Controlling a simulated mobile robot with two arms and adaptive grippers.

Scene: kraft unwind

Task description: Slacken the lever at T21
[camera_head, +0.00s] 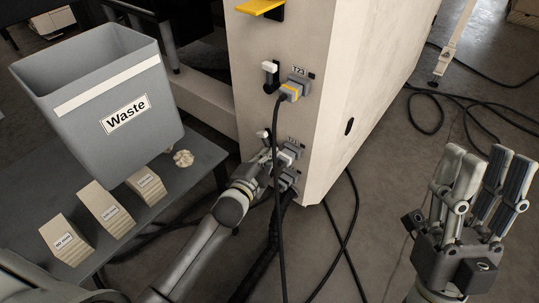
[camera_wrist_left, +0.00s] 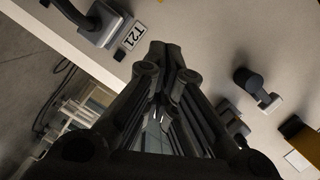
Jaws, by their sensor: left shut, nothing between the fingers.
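The T21 label (camera_wrist_left: 133,34) shows at the upper left of the left wrist view, beside a dark grey connector (camera_wrist_left: 100,22) on the pale panel. In the head view, a lever with a pale tip (camera_head: 263,135) shows on the cabinet's narrow face, partly hidden by my left gripper (camera_head: 264,158). A lever with a dark round part and a grey end (camera_wrist_left: 257,90) stands right of the fingers in the left wrist view. My left gripper is shut and empty, close to the panel. Contact with a lever cannot be told. My right gripper (camera_head: 484,168) is open and empty, away from the cabinet.
The T23 lever (camera_head: 270,76) and its plugged connector (camera_head: 293,90) sit higher on the cabinet (camera_head: 345,60). A black cable (camera_head: 279,215) hangs before my left gripper. A grey Waste bin (camera_head: 85,125) and several labelled blocks (camera_head: 105,208) stand on a table at left. Cables cross the floor.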

